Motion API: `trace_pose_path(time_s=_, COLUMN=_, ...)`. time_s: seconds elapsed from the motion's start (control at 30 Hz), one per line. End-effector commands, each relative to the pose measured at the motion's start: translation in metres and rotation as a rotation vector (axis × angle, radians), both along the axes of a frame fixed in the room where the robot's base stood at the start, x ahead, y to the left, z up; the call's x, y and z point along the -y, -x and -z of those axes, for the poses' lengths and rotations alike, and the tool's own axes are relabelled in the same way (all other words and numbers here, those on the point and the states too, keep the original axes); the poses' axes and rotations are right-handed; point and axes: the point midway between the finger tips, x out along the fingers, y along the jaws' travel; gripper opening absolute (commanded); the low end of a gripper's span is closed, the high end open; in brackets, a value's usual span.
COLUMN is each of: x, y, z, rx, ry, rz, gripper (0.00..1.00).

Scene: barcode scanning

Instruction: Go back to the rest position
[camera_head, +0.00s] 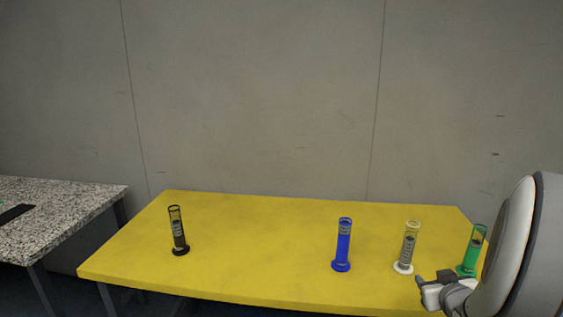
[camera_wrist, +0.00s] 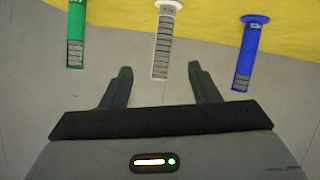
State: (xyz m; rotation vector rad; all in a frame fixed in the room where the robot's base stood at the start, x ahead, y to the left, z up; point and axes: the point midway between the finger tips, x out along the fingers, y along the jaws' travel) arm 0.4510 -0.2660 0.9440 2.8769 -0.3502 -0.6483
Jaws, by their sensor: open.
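My gripper (camera_wrist: 160,75) is open and empty in the wrist view, its two dark fingers spread apart. In the head view my gripper (camera_head: 432,285) is at the lower right, by the front edge of the yellow table. A white-based cylinder (camera_head: 408,247) stands near it on the table. In the wrist view this white cylinder (camera_wrist: 164,40) appears ahead of the gap between the fingers, with a striped label. A green cylinder (camera_head: 472,250) stands at the far right, partly beside my arm. A blue cylinder (camera_head: 343,246) stands left of the white one.
A black cylinder (camera_head: 178,232) stands at the left of the yellow table (camera_head: 260,235). The table is clear between the black and blue cylinders. A speckled stone-topped table (camera_head: 65,210) is at the far left. A grey wall (camera_head: 250,90) rises behind.

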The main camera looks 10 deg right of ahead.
Motion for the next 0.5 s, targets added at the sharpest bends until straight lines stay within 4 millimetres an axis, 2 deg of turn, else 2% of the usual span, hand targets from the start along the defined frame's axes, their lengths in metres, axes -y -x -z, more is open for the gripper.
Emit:
trace_pose_path(time_s=0.03, x=-0.014, y=-0.005, z=-0.015, rx=-0.043, ry=0.010, rz=0.012, gripper=0.55)
trace_pose_path(time_s=0.17, x=-0.047, y=-0.001, z=-0.030, rx=-0.181, ry=0.000, rz=0.065, gripper=0.55)
trace_pose_path(time_s=0.27, x=-0.078, y=0.009, z=-0.040, rx=-0.289, ry=-0.028, rz=0.087, gripper=0.55)
trace_pose_path(time_s=0.37, x=-0.113, y=0.025, z=-0.050, rx=-0.400, ry=-0.066, rz=0.097, gripper=0.55)
trace_pose_path(time_s=0.5, x=-0.171, y=0.060, z=-0.062, rx=-0.570, ry=-0.145, rz=0.068, gripper=0.55)
